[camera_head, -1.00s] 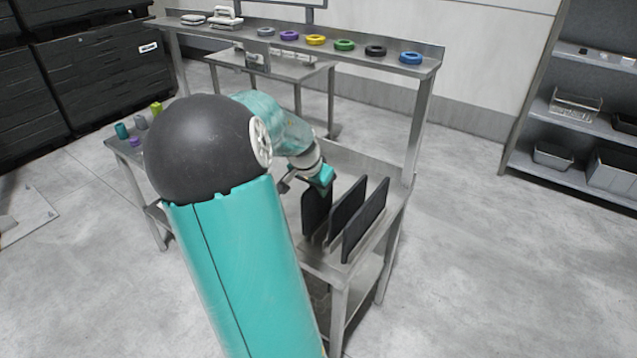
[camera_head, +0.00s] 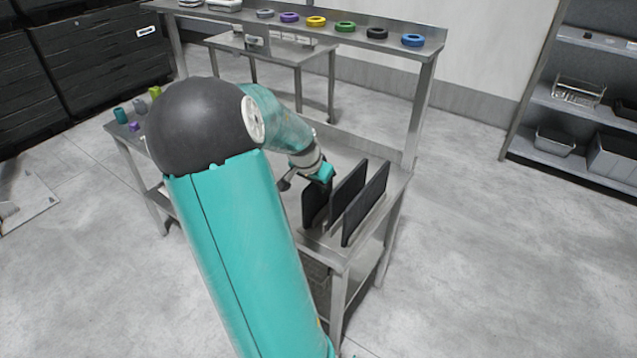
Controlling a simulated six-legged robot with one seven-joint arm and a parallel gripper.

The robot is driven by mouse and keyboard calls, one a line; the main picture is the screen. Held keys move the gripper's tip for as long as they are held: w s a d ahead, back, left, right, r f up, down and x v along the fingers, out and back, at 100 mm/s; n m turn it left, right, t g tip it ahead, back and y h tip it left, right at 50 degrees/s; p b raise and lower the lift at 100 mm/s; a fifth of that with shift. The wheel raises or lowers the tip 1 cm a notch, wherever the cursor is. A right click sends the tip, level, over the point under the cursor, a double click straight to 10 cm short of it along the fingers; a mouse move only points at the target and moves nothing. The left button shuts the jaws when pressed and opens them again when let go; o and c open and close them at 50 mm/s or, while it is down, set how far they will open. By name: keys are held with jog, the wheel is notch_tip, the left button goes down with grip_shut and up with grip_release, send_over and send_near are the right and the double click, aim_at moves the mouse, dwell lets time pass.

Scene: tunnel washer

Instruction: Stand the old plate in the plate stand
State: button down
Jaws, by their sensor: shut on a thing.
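Three dark upright plates stand side by side near the right front corner of the metal bench. My gripper (camera_head: 322,176) is shut on the top of the leftmost dark plate (camera_head: 311,204). I take this one to be the old plate. It is upright, and my gripper and arm hide part of its upper edge. The middle dark plate (camera_head: 348,190) and the right dark plate (camera_head: 365,205) stand in the plate stand (camera_head: 326,240), a low metal rack on the bench. I cannot tell whether the held plate's lower edge rests in the stand.
The metal bench (camera_head: 378,147) has an upper shelf (camera_head: 390,48) with several coloured rings. Small coloured pieces (camera_head: 137,110) stand at the bench's left end. A grey shelf unit (camera_head: 570,110) is at the right. The floor between is clear.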

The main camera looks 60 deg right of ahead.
jog(key=shift+f, duration=0.3)
dwell(0.4)
jog(key=c, duration=1.5)
grip_release()
jog(key=shift+o, duration=0.2)
jog(key=v, duration=1.3)
jog(key=shift+a+r, duration=0.2)
jog(key=shift+r, duration=0.15)
